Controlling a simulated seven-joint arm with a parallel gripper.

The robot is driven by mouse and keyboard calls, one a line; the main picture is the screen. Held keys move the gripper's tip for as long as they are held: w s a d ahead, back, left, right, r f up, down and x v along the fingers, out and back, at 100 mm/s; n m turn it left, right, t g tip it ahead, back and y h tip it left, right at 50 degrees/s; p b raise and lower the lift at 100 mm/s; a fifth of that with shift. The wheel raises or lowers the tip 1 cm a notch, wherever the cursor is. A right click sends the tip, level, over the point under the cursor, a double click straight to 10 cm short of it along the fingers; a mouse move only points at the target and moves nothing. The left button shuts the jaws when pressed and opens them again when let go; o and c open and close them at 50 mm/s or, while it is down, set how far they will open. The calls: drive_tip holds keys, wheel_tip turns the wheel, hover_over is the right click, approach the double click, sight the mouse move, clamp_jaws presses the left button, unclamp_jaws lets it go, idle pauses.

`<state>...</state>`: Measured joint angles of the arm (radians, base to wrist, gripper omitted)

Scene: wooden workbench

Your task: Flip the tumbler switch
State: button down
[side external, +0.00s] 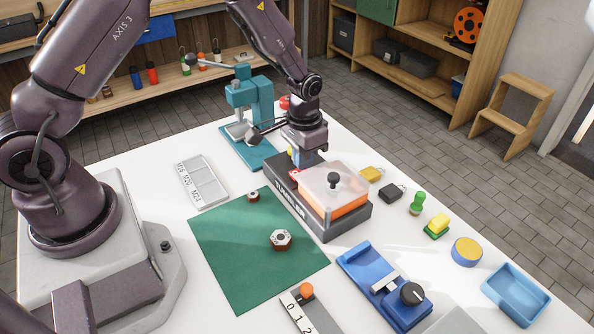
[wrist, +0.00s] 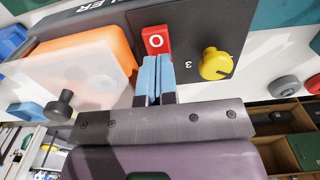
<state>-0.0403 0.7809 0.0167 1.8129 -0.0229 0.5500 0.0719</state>
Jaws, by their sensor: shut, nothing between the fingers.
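The tumbler (side external: 343,222) is a dark grey box with TUMBLER lettering, standing on the white bench. Its orange drum (side external: 345,208) sits under a clear lid with a black knob (side external: 333,181). A red switch marked O (wrist: 156,41) is on the dark face in the wrist view; in the side view a bit of red (side external: 295,175) shows beside my gripper. My gripper (wrist: 153,66) is shut and empty, its blue fingertips at the lower edge of the switch in the picture. I cannot tell whether they touch it. A yellow knob (wrist: 214,64) is right of the switch in the wrist view.
A teal press (side external: 250,105) stands behind my gripper. A green mat (side external: 235,245) with two hex nuts lies in front of the tumbler. Small blocks, a green peg (side external: 417,203), a blue fixture (side external: 375,285) and a blue tray (side external: 516,293) are to the right.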

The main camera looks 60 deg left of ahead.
drive_tip(key=shift+r, duration=3.05)
drive_tip(key=shift+s+f, duration=0.1)
drive_tip(key=shift+s, duration=0.15)
drive_tip(key=shift+s+d+g, duration=0.1)
drive_tip(key=shift+s+g, duration=0.3)
drive_tip(key=shift+s, duration=0.6)
drive_tip(key=s+d+r+t, duration=0.2)
drive_tip(key=s+r+t, duration=0.4)
drive_tip(key=s+r, duration=1.2)
wheel_tip(320, 180, up, 4)
drive_tip(key=shift+s+r, duration=0.1)
drive_tip(key=shift+s, duration=0.3)
